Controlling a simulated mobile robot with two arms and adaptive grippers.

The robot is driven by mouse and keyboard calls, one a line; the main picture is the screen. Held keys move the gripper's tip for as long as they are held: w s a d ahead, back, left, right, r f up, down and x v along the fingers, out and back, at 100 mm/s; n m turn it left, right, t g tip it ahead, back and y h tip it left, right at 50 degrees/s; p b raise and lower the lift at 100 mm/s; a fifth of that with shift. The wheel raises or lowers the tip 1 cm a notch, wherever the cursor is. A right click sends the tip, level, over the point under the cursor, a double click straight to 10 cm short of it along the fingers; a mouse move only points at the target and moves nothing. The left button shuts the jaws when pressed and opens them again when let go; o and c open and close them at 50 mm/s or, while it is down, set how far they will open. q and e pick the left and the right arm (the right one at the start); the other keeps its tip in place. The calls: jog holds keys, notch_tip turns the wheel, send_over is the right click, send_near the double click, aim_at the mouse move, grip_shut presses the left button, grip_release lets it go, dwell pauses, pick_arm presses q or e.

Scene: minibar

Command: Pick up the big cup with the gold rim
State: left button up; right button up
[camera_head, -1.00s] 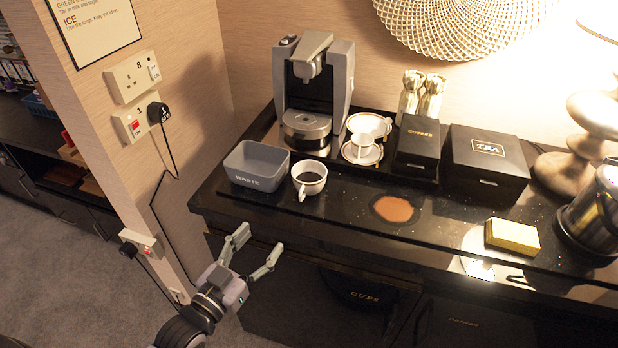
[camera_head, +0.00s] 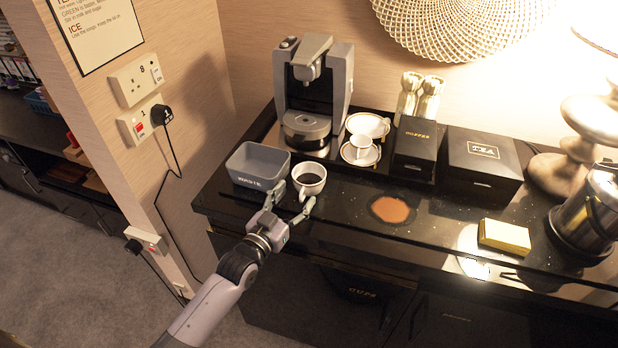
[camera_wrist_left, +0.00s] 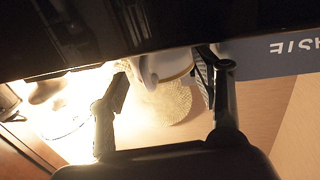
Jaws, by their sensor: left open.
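A white cup (camera_head: 309,173) with a dark drink stands upright at the counter's front edge, right of the waste bin. It also shows in the left wrist view (camera_wrist_left: 165,62), with a gold line at its rim. My left gripper (camera_head: 292,197) is open at the cup's front side, one finger to each side, not closed on it. Whether a finger touches the cup I cannot tell. A small cup (camera_head: 361,143) on a saucer (camera_head: 349,155) and another white, gold-edged piece (camera_head: 367,124) are farther back. My right gripper is not in view.
The grey waste bin (camera_head: 257,164) stands close left of the cup. The coffee machine (camera_head: 313,95) is behind it. A brown spill (camera_head: 390,209), a sponge (camera_head: 504,236), a coffee box (camera_head: 417,146) and a tea box (camera_head: 483,160) are to the right.

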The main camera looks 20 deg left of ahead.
pick_arm(q)
jog(key=shift+w+d+f, duration=0.1)
jog(key=shift+w+d, duration=0.05)
jog(key=shift+w, duration=0.5)
jog(key=shift+s, duration=0.1)
jog(key=shift+c, duration=0.5)
grip_shut()
